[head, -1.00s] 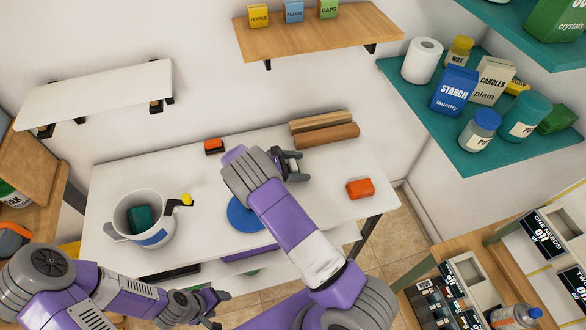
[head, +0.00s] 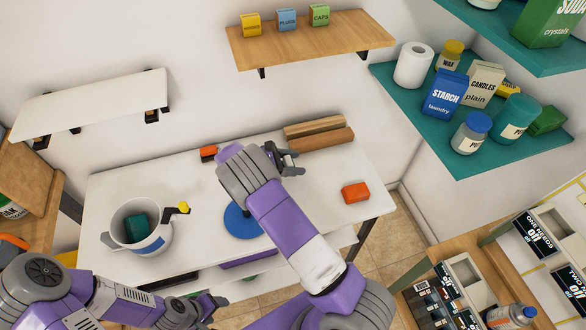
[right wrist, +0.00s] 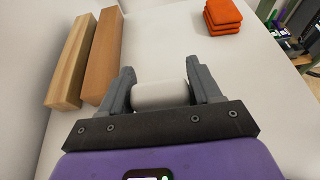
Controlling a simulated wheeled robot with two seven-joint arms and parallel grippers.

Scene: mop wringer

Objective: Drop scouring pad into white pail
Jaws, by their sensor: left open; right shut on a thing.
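The white pail (head: 158,241) stands on the left of the white table, with a blue patch and a yellow part at its rim. A dark teal block (head: 135,227) lies inside it. My right gripper (head: 290,160) is over the back of the table; in the right wrist view it (right wrist: 160,85) is shut on a white rounded thing (right wrist: 160,95). I cannot tell which thing is the scouring pad. My left gripper (head: 215,308) is open and empty in front of the table's front edge.
Two wooden bars (head: 318,141) lie at the table's back. An orange-red stack (head: 355,193) is at the right, a small orange-red thing (head: 208,153) at the back. A blue disc (head: 240,222) lies mid-table, partly behind my right arm. Shelves (head: 310,40) hang above.

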